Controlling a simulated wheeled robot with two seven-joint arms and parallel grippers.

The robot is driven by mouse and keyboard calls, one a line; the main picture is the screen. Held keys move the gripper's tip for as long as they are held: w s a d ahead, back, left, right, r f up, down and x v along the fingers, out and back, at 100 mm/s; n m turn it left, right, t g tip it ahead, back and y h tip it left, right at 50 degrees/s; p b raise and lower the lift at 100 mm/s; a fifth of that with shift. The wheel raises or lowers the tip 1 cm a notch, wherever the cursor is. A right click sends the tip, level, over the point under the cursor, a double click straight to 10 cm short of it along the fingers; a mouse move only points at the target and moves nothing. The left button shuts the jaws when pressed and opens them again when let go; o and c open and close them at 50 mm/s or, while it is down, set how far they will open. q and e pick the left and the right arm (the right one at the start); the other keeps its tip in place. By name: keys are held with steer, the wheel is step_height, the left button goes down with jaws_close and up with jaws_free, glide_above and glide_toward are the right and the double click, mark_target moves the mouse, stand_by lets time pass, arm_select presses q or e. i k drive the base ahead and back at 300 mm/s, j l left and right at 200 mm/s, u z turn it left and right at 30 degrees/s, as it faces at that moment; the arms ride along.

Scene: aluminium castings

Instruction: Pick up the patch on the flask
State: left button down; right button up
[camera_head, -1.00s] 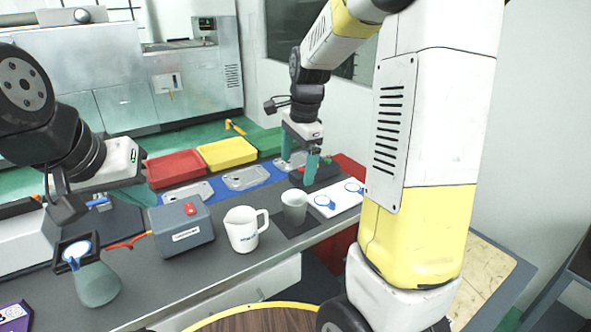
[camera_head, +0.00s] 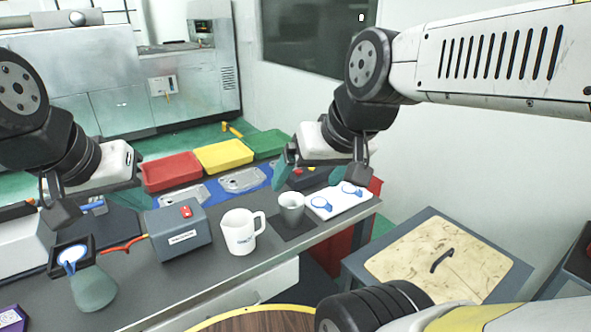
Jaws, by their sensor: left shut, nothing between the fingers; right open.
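The grey-green flask (camera_head: 94,290) stands at the front left of the bench. A round white patch with a blue rim (camera_head: 72,255) is at its top, against a dark square frame (camera_head: 56,268); whether it touches the frame is unclear. My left gripper (camera_head: 132,180) is behind and above the flask, well apart from the patch. It is shut and empty, its fingertips mostly hidden by its own body. My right gripper (camera_head: 283,178) is open and empty, above the bench behind the grey cup, far right of the flask.
A grey box (camera_head: 178,236), a white mug (camera_head: 238,236) and a grey cup (camera_head: 291,209) stand right of the flask. A white board (camera_head: 334,207) holds two blue-rimmed discs. Red (camera_head: 171,172), yellow (camera_head: 223,156) and green (camera_head: 268,144) trays lie behind.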

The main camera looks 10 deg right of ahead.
mark_target(68, 257)
steer(key=j+u, duration=0.1)
steer(key=u, duration=0.3)
steer(key=j+u, duration=0.1)
steer(key=u, duration=0.3)
steer(key=j+u, duration=0.1)
steer(key=u, duration=0.25)
steer(key=k+u, duration=0.2)
steer(key=u, duration=0.15)
steer(key=k+u, duration=0.3)
steer(key=i, duration=0.1)
